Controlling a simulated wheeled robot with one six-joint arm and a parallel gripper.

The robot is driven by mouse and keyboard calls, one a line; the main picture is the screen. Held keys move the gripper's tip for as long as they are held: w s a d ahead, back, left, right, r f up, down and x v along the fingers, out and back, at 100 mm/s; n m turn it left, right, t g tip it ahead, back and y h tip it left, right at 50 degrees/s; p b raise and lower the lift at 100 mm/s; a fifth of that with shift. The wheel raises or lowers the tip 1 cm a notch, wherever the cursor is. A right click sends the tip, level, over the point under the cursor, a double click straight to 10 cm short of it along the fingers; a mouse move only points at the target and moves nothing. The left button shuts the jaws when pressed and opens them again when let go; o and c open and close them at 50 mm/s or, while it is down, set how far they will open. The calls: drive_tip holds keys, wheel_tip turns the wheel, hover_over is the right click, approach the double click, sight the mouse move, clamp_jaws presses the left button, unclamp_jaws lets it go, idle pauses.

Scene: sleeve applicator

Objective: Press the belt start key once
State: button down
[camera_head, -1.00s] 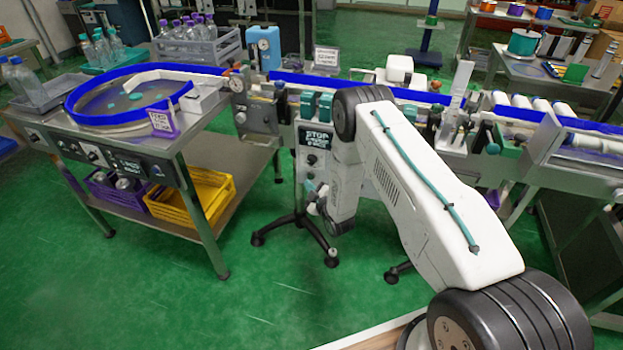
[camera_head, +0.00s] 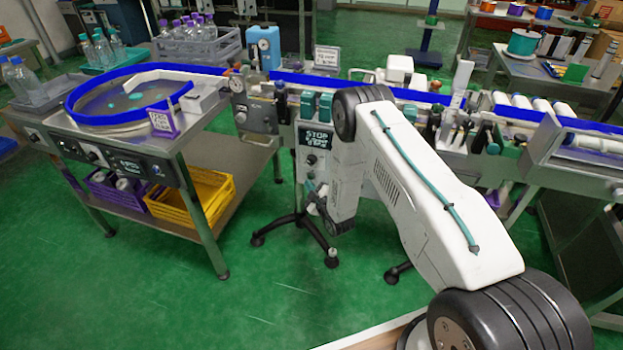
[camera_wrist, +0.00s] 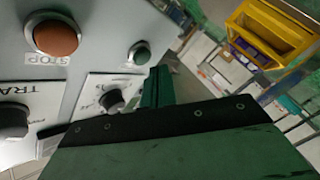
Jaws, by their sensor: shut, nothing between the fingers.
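In the wrist view, a grey control panel (camera_wrist: 98,30) carries a large orange-brown round button (camera_wrist: 57,38) marked STOP. A smaller green round button (camera_wrist: 139,54) sits to its right; I cannot read a label for it. My gripper (camera_wrist: 156,76) is shut and empty, its teal fingers just below the green button in the picture. I cannot tell whether the tips touch the panel. In the head view, my gripper (camera_head: 316,192) is small, in front of the conveyor stand and below a dark panel (camera_head: 316,138) with STOP lettering.
Black knobs (camera_wrist: 112,99) (camera_wrist: 12,120) sit on the panel near the buttons. In the head view, a turntable (camera_head: 125,100) stands at left over a yellow crate (camera_head: 190,198). The conveyor runs behind my arm, with white rolls (camera_head: 540,107) at right.

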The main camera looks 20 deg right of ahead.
drive_tip(key=shift+w+d, duration=0.1)
drive_tip(key=shift+w, duration=0.05)
drive_tip(key=shift+w+d, duration=0.15)
drive_tip(key=shift+w, duration=0.1)
